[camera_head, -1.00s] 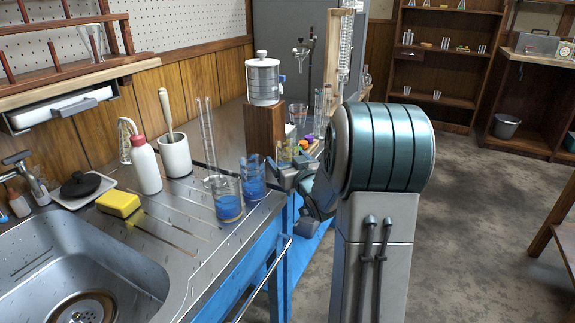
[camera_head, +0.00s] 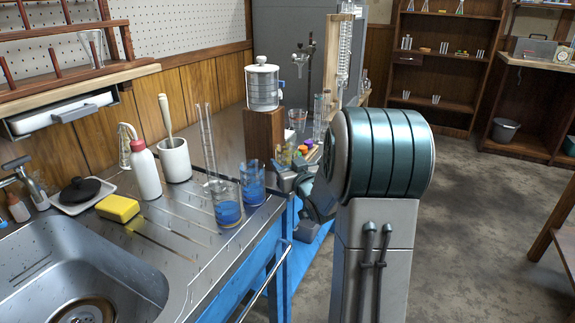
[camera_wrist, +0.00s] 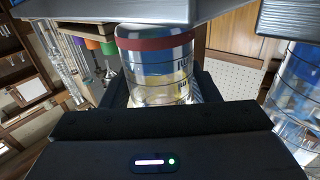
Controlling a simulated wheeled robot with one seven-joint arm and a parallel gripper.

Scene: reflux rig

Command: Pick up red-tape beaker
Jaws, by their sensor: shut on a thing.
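The red-tape beaker (camera_wrist: 158,68) is clear glass with a dark red band and pale yellow contents. In the wrist view it sits between the fingers of my gripper (camera_wrist: 158,92), which is shut on it. In the head view my gripper (camera_head: 288,176) is at the right edge of the steel counter, just right of two beakers of blue liquid. There the held beaker is small and partly hidden, so I cannot tell whether it touches the counter. The front blue beaker (camera_head: 228,208) and the rear blue beaker (camera_head: 253,186) stand on the counter.
A tall glass cylinder (camera_head: 207,145) stands behind the blue beakers. A wooden block (camera_head: 264,135) carries a white-lidded container (camera_head: 262,88) behind my gripper. A wash bottle (camera_head: 146,174), a yellow sponge (camera_head: 118,208) and the sink (camera_head: 75,265) are to the left. The floor at right is open.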

